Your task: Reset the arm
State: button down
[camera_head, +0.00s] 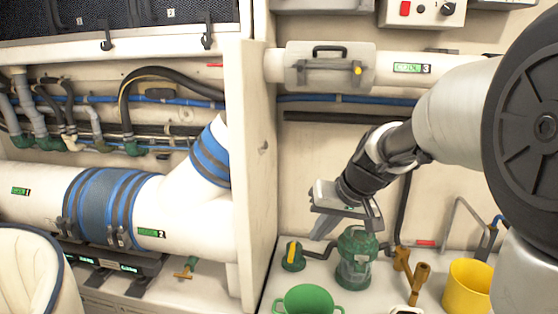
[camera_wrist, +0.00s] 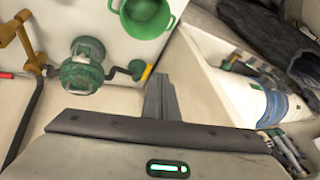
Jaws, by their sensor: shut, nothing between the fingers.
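My arm comes in from the right in the head view and bends down over the counter. My gripper (camera_head: 322,229) hangs empty above the counter's back part, close to the wall. Its fingers are shut together, and they also show shut in the wrist view (camera_wrist: 160,97). The gripper is above and slightly left of a green strainer-like fitting (camera_head: 356,262). In the wrist view this fitting (camera_wrist: 82,70) is left of the fingers. I cannot tell the exact gap between them.
A green pot (camera_head: 309,300) stands at the counter's front, and a yellow bucket (camera_head: 469,287) at the right. Bronze fittings (camera_head: 412,276) stand between. A small green valve (camera_head: 293,256) is near the divider panel (camera_head: 256,170). A white pipe (camera_head: 320,68) crosses the wall above.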

jog(key=s+d+r+t+h, duration=0.1)
jog(key=s+d+r+h, duration=0.1)
jog(key=s, duration=0.9)
jog(key=s+d+r+h, duration=0.1)
jog(key=s+d+r, duration=0.1)
jog(key=s, duration=1)
notch_tip(320, 180, up, 16)
jog(key=p, duration=1.6)
jog(key=shift+m, duration=0.3)
jog(key=shift+a, duration=0.1)
